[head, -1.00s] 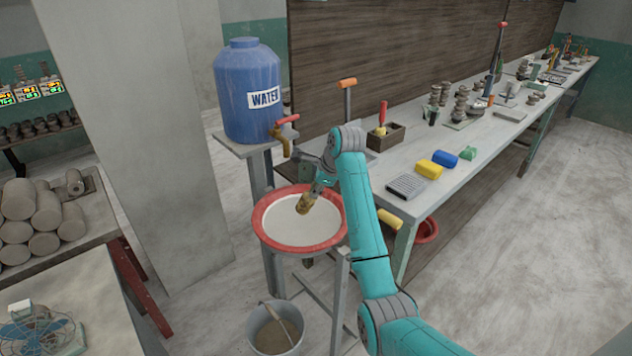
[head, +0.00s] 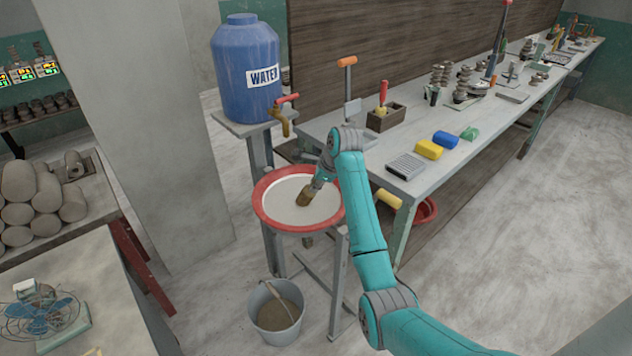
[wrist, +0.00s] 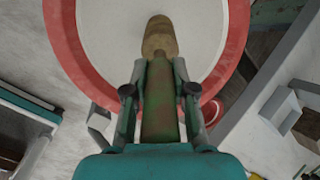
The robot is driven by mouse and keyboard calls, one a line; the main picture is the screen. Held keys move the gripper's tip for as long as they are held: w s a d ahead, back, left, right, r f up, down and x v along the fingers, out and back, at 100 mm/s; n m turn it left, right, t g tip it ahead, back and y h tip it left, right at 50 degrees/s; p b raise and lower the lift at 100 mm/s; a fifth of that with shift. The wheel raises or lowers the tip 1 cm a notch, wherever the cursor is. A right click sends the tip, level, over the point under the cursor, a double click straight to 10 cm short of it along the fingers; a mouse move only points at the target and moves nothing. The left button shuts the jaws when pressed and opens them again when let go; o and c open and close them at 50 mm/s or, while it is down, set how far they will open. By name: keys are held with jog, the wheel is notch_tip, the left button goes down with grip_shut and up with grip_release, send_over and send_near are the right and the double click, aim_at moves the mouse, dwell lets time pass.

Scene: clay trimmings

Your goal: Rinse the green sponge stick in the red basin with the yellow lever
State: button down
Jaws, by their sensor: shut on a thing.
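My gripper (head: 322,181) is shut on the green sponge stick, whose worn green handle (wrist: 160,105) lies between the fingers in the wrist view. Its tan sponge end (head: 306,196) points down and left, over the pale inside of the red-rimmed basin (head: 265,214). The sponge looks low and close to the pale surface; I cannot tell whether it touches. In the wrist view the sponge end (wrist: 160,37) lies within the basin's red rim (wrist: 64,40). A yellow lever-like handle (head: 387,199) sticks out at the bench's near end, right of my arm.
A blue water barrel (head: 246,85) with a red-handled brass tap (head: 282,118) stands behind the basin. A grey bucket (head: 275,311) is on the floor below. The bench (head: 400,165) at right holds a grater, yellow and blue blocks and tools. A pillar (head: 150,150) stands at left.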

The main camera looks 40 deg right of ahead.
jog(key=shift+d, duration=0.25)
dwell(0.4)
jog(key=shift+d, duration=0.2)
jog(key=shift+a, duration=0.45)
jog(key=shift+d, duration=0.2)
dwell(0.5)
jog(key=shift+d, duration=0.25)
